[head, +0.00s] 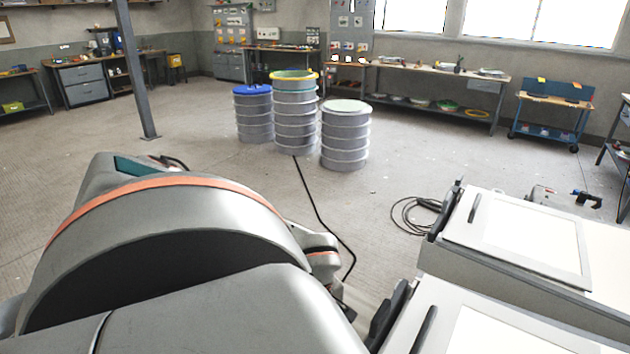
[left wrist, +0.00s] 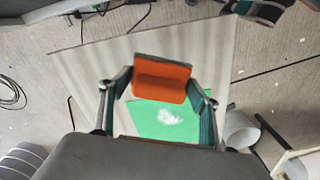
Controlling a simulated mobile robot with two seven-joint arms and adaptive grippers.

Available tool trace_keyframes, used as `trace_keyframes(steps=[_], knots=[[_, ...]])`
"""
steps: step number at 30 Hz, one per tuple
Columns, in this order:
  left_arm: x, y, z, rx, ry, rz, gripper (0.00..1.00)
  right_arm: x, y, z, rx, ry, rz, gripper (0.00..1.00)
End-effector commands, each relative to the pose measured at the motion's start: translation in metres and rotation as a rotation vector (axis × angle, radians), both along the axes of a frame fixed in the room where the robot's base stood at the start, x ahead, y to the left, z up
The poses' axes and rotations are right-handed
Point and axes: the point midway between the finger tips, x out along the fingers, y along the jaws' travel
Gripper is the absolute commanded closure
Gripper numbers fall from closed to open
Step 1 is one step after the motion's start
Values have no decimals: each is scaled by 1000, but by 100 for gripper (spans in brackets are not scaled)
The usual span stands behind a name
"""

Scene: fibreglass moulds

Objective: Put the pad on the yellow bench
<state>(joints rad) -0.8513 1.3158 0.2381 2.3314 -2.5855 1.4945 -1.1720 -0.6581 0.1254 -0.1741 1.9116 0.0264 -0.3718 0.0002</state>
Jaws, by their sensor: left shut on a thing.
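In the left wrist view my left gripper (left wrist: 162,95) has its two fingers on either side of an orange block-like piece (left wrist: 162,80), which looks like the pad, and is shut on it. Below it is a pale grey surface (left wrist: 85,65) with a green sheet (left wrist: 150,112) bearing a white patch. I cannot tell the gap between the orange piece and the sheet. In the head view my own arm fills the lower left and hides the gripper and the piece. No clearly yellow bench shows. My right gripper is in neither view.
Three ribbed drums stand mid-floor, with blue (head: 253,90), yellow-rimmed (head: 294,76) and pale (head: 345,107) tops. A post (head: 135,70) stands at left. White-panelled units (head: 530,240) fill the lower right. A cable (head: 318,205) crosses the floor. A blue cart (head: 548,117) stands at back right.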

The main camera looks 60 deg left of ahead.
Motion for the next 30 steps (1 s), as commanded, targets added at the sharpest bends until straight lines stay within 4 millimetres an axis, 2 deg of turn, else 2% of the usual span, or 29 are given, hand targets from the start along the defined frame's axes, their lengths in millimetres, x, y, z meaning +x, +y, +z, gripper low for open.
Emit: trace_keyframes(steps=[5, 9, 16, 22, 30], knots=[[1, 0, -40, -3, -3, 3, 58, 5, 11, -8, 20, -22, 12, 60], [1, 0, -58, -2, -1, 4, 58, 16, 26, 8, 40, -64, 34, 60], [0, 0, -72, -1, 0, 3, 58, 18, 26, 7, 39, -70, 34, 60], [0, -1, -98, -2, -1, 3, 58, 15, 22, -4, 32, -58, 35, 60], [0, 0, -101, 0, 0, -1, 58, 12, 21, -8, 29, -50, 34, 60]])
